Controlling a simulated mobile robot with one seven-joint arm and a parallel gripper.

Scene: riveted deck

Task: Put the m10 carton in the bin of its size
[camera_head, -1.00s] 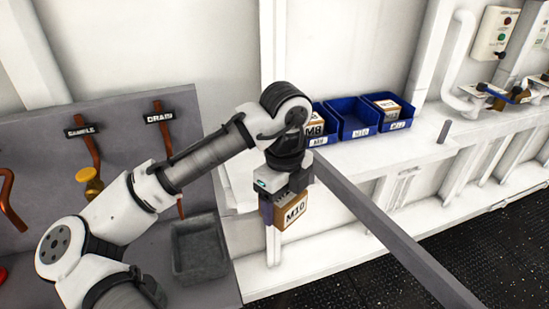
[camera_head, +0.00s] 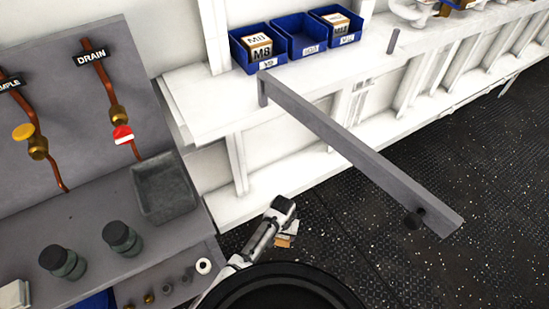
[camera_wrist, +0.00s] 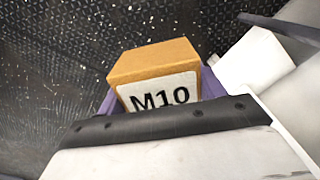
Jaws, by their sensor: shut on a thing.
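The m10 carton (camera_wrist: 155,75) is a tan box with a white label reading M10. My gripper (camera_wrist: 162,88) is shut on it, with purple fingers at its two sides. In the head view the carton (camera_head: 284,240) is small and mostly hidden by my arm, low in front of the shelf and over the dark floor. Three blue bins stand on the white shelf. The left bin (camera_head: 240,62) holds a carton marked M8. The middle bin (camera_head: 300,37) looks empty; its label is too blurred to read surely. The right bin (camera_head: 330,38) holds another carton.
A long grey bar (camera_head: 360,155) runs from the shelf edge out over the dark floor (camera_head: 440,160). At left, a grey bench holds a grey tray (camera_head: 163,188), dark jars (camera_head: 122,238) and small fittings. Copper pipes with valves stand behind it.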

